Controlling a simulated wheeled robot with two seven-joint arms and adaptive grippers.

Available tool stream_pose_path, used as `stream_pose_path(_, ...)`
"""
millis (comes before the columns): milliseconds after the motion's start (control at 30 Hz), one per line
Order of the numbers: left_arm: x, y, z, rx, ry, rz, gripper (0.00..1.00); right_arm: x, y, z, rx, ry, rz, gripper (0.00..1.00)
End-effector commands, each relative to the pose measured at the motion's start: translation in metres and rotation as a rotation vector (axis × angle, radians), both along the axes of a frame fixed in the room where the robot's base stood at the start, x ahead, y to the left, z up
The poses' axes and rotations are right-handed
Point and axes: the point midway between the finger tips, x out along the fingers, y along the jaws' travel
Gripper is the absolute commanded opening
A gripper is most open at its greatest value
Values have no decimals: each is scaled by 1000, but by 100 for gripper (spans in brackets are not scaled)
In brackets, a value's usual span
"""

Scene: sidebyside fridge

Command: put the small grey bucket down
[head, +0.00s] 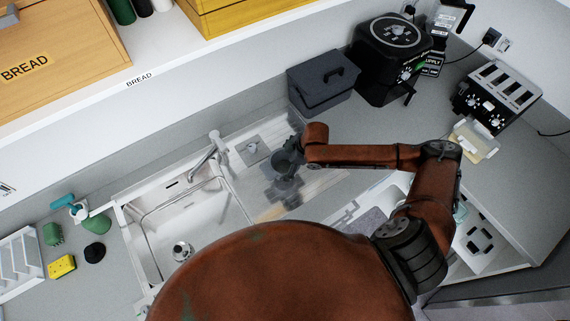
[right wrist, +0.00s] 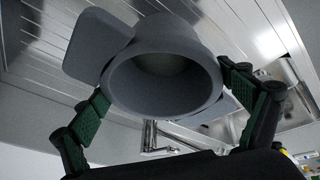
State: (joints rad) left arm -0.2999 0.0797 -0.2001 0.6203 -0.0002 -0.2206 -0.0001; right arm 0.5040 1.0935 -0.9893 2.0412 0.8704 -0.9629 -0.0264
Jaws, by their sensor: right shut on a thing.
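The small grey bucket (head: 285,160) is over the ribbed drainer right of the sink in the head view. In the right wrist view the bucket (right wrist: 165,75) faces the camera with its round opening, and a flat grey flap sticks out at its upper left. My right gripper (head: 295,163) is shut on the bucket, with a green-padded finger on either side of it in the wrist view (right wrist: 164,88). A dark patch like a shadow lies below the bucket on the drainer; I cannot tell whether the bucket touches the surface. My left gripper is not in view.
The sink basin (head: 178,228) with its tap (head: 214,146) is left of the drainer. A dark grey lidded bin (head: 322,88), a black air fryer (head: 390,62) and a toaster (head: 499,96) stand at the back right. A yellow sponge (head: 62,266) lies far left.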

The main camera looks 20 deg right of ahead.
Motion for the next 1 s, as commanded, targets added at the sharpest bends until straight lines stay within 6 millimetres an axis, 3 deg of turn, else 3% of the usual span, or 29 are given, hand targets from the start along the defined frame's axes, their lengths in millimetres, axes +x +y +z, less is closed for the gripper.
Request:
stream_pose_path(233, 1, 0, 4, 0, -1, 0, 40, 13, -4, -14, 1, -3, 0, 51)
stream_pose_path(467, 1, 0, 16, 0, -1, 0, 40, 12, -4, -41, 2, -1, 0, 51)
stream_pose_path(867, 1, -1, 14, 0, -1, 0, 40, 12, -4, -47, 1, -2, 2, 51)
stream_pose_path(900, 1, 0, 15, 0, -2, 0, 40, 11, -4, -48, 0, 1, 1, 96)
stream_pose_path(1000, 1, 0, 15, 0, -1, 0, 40, 11, -4, -48, 0, 1, 1, 100)
